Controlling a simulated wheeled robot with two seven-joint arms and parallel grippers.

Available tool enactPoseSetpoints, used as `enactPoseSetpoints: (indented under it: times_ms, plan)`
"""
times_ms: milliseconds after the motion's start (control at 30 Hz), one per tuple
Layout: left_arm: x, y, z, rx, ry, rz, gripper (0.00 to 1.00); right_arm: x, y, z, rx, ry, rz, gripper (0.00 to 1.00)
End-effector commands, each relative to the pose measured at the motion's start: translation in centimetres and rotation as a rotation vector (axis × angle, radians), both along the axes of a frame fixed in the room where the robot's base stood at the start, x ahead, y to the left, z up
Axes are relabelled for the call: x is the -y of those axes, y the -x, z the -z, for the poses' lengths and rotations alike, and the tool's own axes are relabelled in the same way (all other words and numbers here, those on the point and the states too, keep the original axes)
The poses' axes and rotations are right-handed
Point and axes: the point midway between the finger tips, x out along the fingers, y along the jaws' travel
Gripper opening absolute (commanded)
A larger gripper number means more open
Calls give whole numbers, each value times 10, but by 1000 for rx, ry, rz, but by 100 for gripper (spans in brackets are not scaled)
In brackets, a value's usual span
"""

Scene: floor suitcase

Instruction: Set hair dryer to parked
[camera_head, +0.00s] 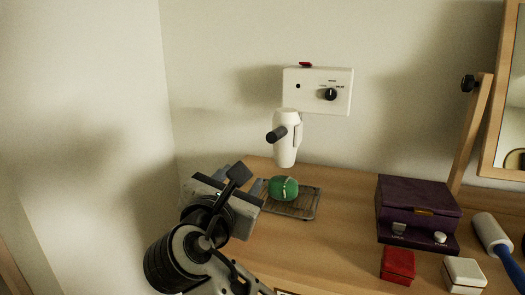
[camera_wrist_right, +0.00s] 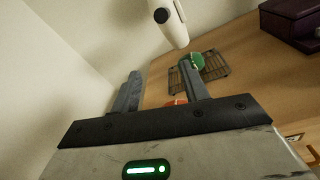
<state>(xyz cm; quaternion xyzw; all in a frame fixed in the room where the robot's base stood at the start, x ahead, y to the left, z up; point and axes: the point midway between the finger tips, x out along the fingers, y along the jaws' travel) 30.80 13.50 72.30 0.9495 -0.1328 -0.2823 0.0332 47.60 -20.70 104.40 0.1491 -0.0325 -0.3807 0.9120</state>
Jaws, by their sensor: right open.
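The white hair dryer (camera_head: 286,150) hangs at the wall below a white wall box (camera_head: 308,78) in the head view. Its dark round end (camera_head: 276,134) points left. In the right wrist view the hair dryer (camera_wrist_right: 172,25) shows at the top, cut off by the frame edge, with a dark end (camera_wrist_right: 161,15). The wall box has a black dial (camera_head: 330,94), a small dark hole and a red piece on top. My right gripper (camera_head: 240,178) is open and empty, left of and below the hair dryer, apart from it. Its fingers (camera_wrist_right: 161,72) straddle bare space. My left gripper is out of view.
A green rounded object (camera_head: 284,188) sits on a wire rack (camera_head: 302,204) close to my right gripper. A purple box (camera_head: 418,195), red box (camera_head: 398,264), white box (camera_head: 464,273), lint roller (camera_head: 491,234) and mirror stand (camera_head: 470,135) are at the right. An orange object (camera_wrist_right: 177,100) is partly hidden.

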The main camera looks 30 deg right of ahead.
Motion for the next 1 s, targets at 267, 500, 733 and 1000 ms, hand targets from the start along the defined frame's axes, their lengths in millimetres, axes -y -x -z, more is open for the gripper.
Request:
enactPoseSetpoints:
  times_ms: [267, 500, 733, 1000]
  plan:
    - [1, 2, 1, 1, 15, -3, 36, 13, 12, -31, -46, 117, 115, 45]
    - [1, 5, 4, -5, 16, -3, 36, 49, -15, -31, -46, 117, 115, 45]
    - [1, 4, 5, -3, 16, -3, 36, 88, -47, -31, -48, 117, 115, 45]
    - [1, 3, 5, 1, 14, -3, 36, 121, -75, -30, -47, 114, 111, 45]
